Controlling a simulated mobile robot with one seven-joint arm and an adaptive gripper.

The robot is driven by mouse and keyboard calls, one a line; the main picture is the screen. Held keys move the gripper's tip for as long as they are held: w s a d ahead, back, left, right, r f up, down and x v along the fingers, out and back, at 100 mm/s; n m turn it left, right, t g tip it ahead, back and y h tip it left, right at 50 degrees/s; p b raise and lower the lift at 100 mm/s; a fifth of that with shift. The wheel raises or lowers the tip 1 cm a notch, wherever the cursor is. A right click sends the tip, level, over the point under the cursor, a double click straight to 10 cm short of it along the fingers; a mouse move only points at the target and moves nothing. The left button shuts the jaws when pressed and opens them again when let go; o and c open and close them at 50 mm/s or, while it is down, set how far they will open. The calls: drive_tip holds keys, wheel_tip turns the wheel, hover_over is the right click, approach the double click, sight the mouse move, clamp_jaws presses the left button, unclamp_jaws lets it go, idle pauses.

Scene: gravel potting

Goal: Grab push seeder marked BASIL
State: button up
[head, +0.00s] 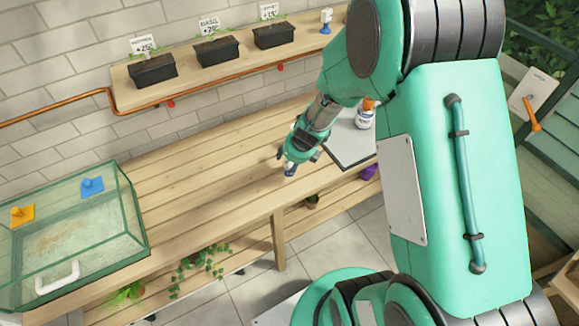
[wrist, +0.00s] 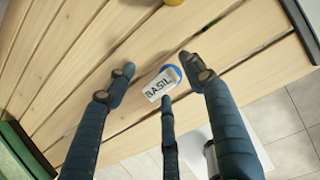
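The push seeder marked BASIL (wrist: 158,87) stands on the wooden bench, with a white label and a blue part. In the wrist view it lies between the fingers of my gripper (wrist: 158,78), which are spread apart with bare wood showing beside it. The third, lower finger is close to the label; I cannot tell if it touches. In the head view my gripper (head: 291,163) is low over the bench's front edge, and a small blue and white bit of the seeder (head: 290,171) shows under it.
A shelf (head: 195,75) with several labelled black planters and a small white and blue item (head: 326,21) runs along the wall. A glass box (head: 75,245) stands at left. The middle of the bench (head: 200,180) is clear.

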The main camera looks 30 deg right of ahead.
clamp_jaws()
drive_tip(key=shift+r, duration=0.1)
drive_tip(key=shift+r+p, duration=0.95)
drive_tip(key=shift+r, duration=0.5)
drive_tip(key=s+a+r, duration=0.1)
drive_tip(key=s, duration=0.6)
drive_tip(key=s+a+r+p, duration=0.1)
drive_tip(key=s+a, duration=0.1)
drive_tip(key=s, duration=0.6)
drive_tip(key=shift+s+a, duration=0.3)
